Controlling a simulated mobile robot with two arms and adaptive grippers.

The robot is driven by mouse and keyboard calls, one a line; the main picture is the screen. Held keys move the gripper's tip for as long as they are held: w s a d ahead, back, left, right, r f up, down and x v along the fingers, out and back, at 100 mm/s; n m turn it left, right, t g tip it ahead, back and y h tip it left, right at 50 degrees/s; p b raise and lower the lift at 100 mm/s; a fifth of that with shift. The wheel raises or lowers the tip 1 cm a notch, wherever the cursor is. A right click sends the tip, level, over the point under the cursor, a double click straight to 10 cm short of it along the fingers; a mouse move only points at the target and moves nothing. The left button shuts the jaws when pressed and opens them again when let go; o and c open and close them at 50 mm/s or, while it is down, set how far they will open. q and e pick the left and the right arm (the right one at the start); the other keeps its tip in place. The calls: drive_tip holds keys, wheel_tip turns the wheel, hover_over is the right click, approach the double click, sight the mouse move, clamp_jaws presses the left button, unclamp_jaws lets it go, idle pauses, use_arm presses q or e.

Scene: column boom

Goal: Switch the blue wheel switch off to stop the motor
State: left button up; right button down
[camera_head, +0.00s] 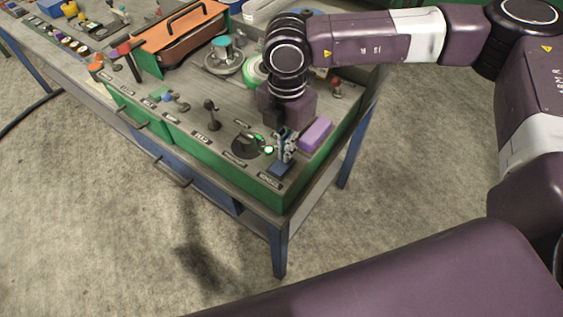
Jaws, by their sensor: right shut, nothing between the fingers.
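A blue block-like part (279,169) sits at the front right corner of the green-sided control panel, by a label too small to read. It may be the blue wheel switch, but its wheel is hidden or too small to make out. My right gripper (285,154) points down just above and behind this part, with its fingers shut and empty. I cannot tell whether the fingertips touch it. A black round knob (246,145) with lit green spots beside it is just left of the gripper. My left gripper is not in view.
A purple block (315,134) stands close right of the gripper. A black-knobbed lever (212,113) stands to the left. A silver round device with a cyan top (222,51) and an orange-lidded box (181,38) are farther back. Open floor lies in front of the table.

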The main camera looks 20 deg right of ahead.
drive_tip(key=shift+f, duration=0.3)
drive_tip(key=shift+r+p, duration=0.95)
drive_tip(key=shift+r, duration=2.6)
